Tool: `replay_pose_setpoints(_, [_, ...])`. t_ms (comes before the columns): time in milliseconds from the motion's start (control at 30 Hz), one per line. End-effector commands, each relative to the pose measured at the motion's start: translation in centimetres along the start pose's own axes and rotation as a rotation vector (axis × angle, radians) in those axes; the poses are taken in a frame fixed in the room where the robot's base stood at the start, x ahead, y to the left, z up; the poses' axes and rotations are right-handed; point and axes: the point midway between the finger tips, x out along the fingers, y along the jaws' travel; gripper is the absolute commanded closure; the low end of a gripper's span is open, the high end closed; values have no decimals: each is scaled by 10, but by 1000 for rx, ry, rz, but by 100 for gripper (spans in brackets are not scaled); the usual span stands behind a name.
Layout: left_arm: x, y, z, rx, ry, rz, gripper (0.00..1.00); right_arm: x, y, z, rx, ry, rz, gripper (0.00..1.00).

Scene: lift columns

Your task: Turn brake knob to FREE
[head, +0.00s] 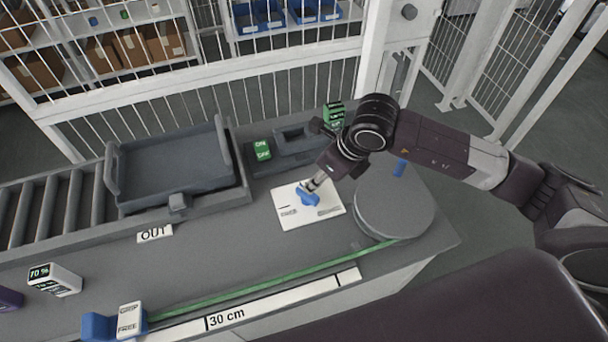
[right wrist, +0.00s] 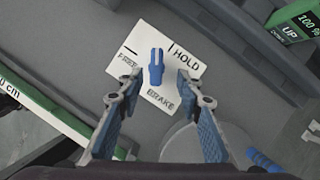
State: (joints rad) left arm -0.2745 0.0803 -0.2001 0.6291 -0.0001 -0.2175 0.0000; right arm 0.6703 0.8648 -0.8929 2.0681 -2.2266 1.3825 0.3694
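The blue brake knob (head: 307,198) stands on a white plate (head: 333,208) on the grey bench. In the right wrist view the knob (right wrist: 156,68) lies upright in the picture. The plate (right wrist: 180,95) there reads FREE at left, HOLD at right and BRAKE below, with a black mark beside FREE and another beside HOLD. The knob's upper end lies between the two marks, nearer the HOLD one. My right gripper (right wrist: 158,80) is open, with one finger on each side of the knob and gaps visible. In the head view this gripper (head: 311,187) is over the knob. My left gripper is not in view.
A round grey disc (head: 393,205) stands right of the plate. A green ON/OFF block (head: 262,150) and a green display (head: 333,113) are behind. A grey tray (head: 170,165) is at left. A 30 cm scale (head: 265,307) and a GRIP/FREE block (head: 130,318) are in front.

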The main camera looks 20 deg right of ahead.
Motion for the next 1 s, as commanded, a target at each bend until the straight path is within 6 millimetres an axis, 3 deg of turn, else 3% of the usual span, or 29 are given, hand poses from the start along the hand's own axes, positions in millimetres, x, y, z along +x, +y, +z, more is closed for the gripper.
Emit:
replay_pose_setpoints(133, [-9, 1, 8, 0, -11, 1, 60, 15, 1, 0, 2, 4, 3, 67])
replay_pose_setpoints(300, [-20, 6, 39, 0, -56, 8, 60, 43, 2, 0, 2, 3, 5, 67])
replay_pose_setpoints(433, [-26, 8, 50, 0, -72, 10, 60, 61, 2, 0, 2, 2, 4, 67])
replay_pose_setpoints(567, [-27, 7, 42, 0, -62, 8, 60, 71, 1, 0, 0, 1, 3, 67])
replay_pose_setpoints(800, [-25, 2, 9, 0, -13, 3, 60, 76, 2, 0, -1, 0, 3, 67])
replay_pose_setpoints(900, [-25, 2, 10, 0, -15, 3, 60, 76, 2, 0, -1, 0, 3, 67])
replay_pose_setpoints(1000, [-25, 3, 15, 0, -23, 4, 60, 76, 2, 0, -1, 0, 3, 78])
